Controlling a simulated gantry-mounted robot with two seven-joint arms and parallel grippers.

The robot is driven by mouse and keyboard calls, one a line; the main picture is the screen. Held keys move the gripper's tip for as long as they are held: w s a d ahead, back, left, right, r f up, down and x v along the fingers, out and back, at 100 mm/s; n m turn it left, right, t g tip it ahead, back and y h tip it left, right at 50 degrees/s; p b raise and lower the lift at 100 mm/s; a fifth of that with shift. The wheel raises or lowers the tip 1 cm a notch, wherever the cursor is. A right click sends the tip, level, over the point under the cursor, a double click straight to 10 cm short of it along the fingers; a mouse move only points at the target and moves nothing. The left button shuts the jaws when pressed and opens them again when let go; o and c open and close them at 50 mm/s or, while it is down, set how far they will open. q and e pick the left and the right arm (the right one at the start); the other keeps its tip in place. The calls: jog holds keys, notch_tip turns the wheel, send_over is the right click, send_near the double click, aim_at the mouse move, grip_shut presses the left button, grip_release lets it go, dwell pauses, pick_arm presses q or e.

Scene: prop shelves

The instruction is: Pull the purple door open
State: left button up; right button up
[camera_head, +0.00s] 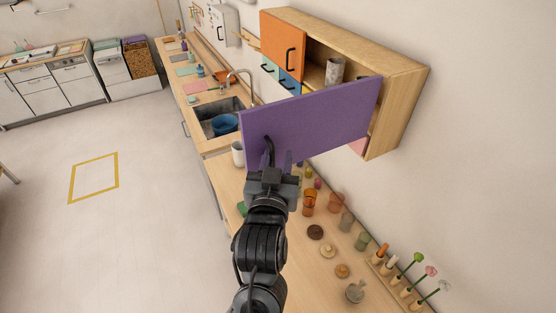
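The purple door (315,117) of the wall cabinet (408,100) stands open, swung out from the cabinet. A dark handle (268,150) sits near its lower left edge.
An orange door (283,48) and blue fronts (290,84) are on the cabinet's left part. A cup (334,71) stands inside the cabinet. The wooden counter (306,270) below holds several cups, lids and flower props. A sink (207,112) with a blue bowl (225,124) lies to the left.

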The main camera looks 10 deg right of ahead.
pick_arm(q)
jog(key=b+v, duration=0.1)
jog(key=v, duration=0.9)
jog(key=shift+s+a+b, duration=0.2)
jog(key=shift+s+b, duration=0.1)
jog(key=shift+s, duration=0.05)
